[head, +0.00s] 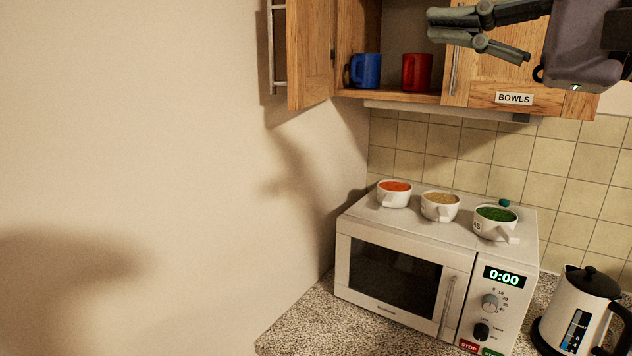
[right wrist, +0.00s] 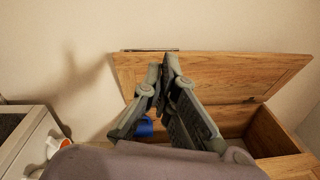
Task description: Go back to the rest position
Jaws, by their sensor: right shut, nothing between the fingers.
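My right gripper (head: 437,27) is at the top right of the head view, in front of the upper cabinet and above the microwave. Its fingers are together and empty. In the right wrist view the fingertips (right wrist: 163,68) also meet with nothing between them, in front of the open wooden cabinet door (right wrist: 205,78). My left gripper is in neither view.
The left cabinet door (head: 309,50) stands open, showing a blue mug (head: 367,71) and a red mug (head: 416,71). The door labelled BOWLS (head: 514,98) looks closed. Several filled bowls (head: 440,206) stand on the microwave (head: 395,272); a kettle (head: 578,312) stands right of it.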

